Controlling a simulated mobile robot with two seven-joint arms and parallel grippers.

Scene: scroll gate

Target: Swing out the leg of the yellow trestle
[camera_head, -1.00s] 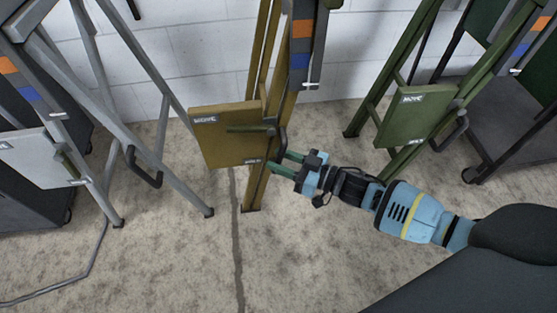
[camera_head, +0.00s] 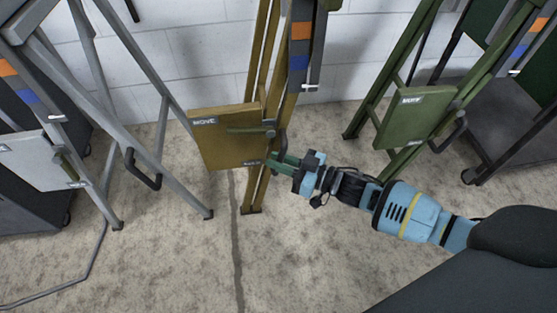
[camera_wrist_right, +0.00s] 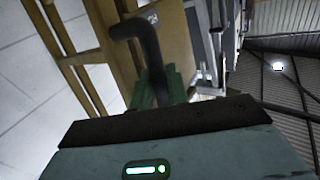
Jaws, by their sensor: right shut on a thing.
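The yellow trestle (camera_head: 261,60) stands in the middle of the head view, its legs close together. A yellow panel (camera_head: 225,136) with small labels is fixed on it; the trestle also shows in the right wrist view (camera_wrist_right: 112,40). A dark bent handle (camera_wrist_right: 138,32) stands out from the trestle's leg in the wrist view. My right gripper (camera_head: 279,160) is at the panel's lower right, its green fingers shut on the handle. The fingers (camera_wrist_right: 153,92) show around the handle in the wrist view. My left gripper is not in view.
A grey trestle (camera_head: 120,110) with a dark handle stands at the left. A green trestle (camera_head: 414,118) stands at the right, with a dark cart (camera_head: 510,125) beyond it. A white block wall (camera_head: 200,45) is close behind. The concrete floor in front is mostly bare.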

